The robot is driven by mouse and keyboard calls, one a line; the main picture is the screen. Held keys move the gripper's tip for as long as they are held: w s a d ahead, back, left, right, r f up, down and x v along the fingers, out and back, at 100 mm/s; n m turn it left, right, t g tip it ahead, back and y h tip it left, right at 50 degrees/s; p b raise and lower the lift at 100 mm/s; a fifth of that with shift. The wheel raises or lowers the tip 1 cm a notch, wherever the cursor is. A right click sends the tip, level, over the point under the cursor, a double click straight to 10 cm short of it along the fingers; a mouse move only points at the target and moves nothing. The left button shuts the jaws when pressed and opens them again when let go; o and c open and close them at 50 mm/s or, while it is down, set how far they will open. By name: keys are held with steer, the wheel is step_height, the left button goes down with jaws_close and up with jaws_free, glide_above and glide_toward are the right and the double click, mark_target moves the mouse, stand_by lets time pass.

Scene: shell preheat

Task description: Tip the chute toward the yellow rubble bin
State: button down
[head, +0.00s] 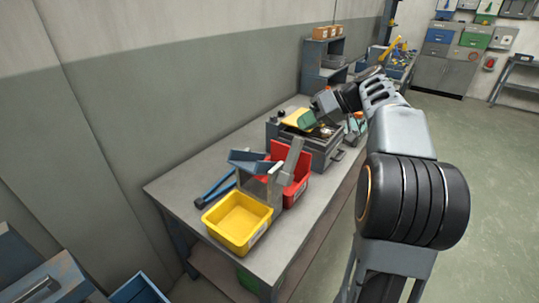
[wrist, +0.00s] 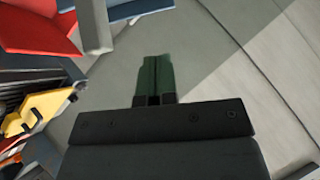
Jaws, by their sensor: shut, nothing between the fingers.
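The yellow rubble bin (head: 213,218) stands at the front of the bench, open at the top. A red bin (head: 301,188) stands behind it to the right. The chute (head: 250,157), a blue-grey tray on a grey stand, sits between and above the two bins. A pale grey upright bar (head: 293,156) rises at its right side. My gripper (head: 303,120) is beyond the chute, above a grey box, and apart from the chute. In the wrist view its green fingers (wrist: 153,76) are together and empty. The red bin (wrist: 35,30) and part of the bar (wrist: 96,28) show at upper left there.
The grey drawer box (head: 322,150) with a yellow item (head: 295,116) on it lies below my gripper. A blue-handled tool (head: 215,190) lies left of the chute. Shelves (head: 323,62) stand at the bench's far end. The bench's left side (head: 175,187) is clear.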

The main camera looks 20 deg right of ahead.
steer(key=shift+s+n, duration=0.1)
steer(key=shift+n, duration=0.2)
steer(key=shift+a, duration=0.1)
glide_above(269, 163)
steer(key=d, duration=0.2)
steer(key=f, duration=0.6)
steer(key=shift+a, duration=0.2)
steer(key=shift+s+a+f, duration=0.2)
steer(key=shift+a+f, duration=0.05)
steer(key=shift+f, duration=0.2)
steer(key=shift+s+a+f, duration=0.2)
steer(key=shift+a+f, duration=0.05)
steer(key=shift+f, duration=0.15)
steer(key=shift+s+a+f, duration=0.2)
steer(key=shift+f, duration=0.2)
steer(key=shift+s+a+f, duration=0.15)
steer(key=shift+a+f, duration=0.05)
steer(key=shift+f, duration=0.2)
steer(key=shift+f, duration=0.15)
